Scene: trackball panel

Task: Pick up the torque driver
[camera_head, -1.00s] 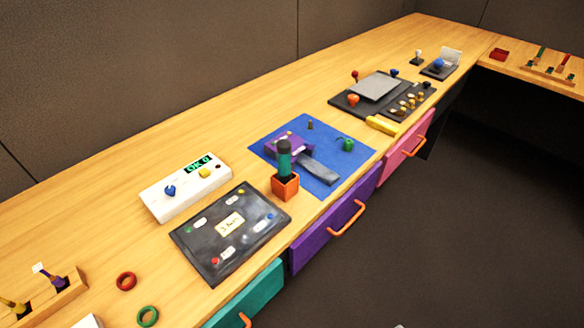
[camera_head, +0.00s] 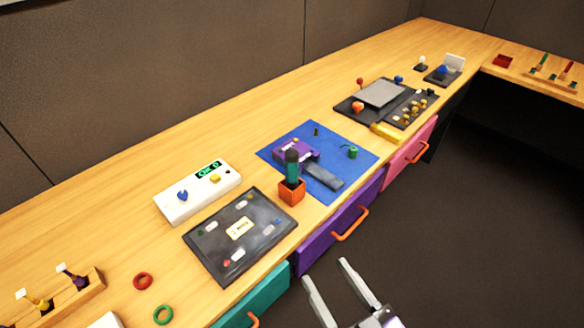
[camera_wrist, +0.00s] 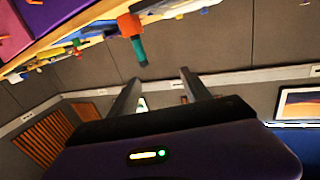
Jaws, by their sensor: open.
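The likely torque driver (camera_head: 292,168) has a dark top and a teal handle, and stands upright in an orange block holder (camera_head: 291,191). Its lower end is hidden in the holder. My gripper (camera_head: 325,272) is open and empty, out over the floor in front of the bench, apart from the driver. In the wrist view, which is turned upside down, the driver (camera_wrist: 139,48) hangs below the orange holder (camera_wrist: 130,25), just beyond and left of the space between my fingertips (camera_wrist: 160,76).
A dark panel (camera_head: 225,257) lies left of the holder, and a blue mat (camera_head: 345,160) with a purple device (camera_head: 290,148) lies behind it. A purple drawer (camera_head: 312,250) with an orange handle (camera_head: 350,224) juts below the bench edge. Floor at right is clear.

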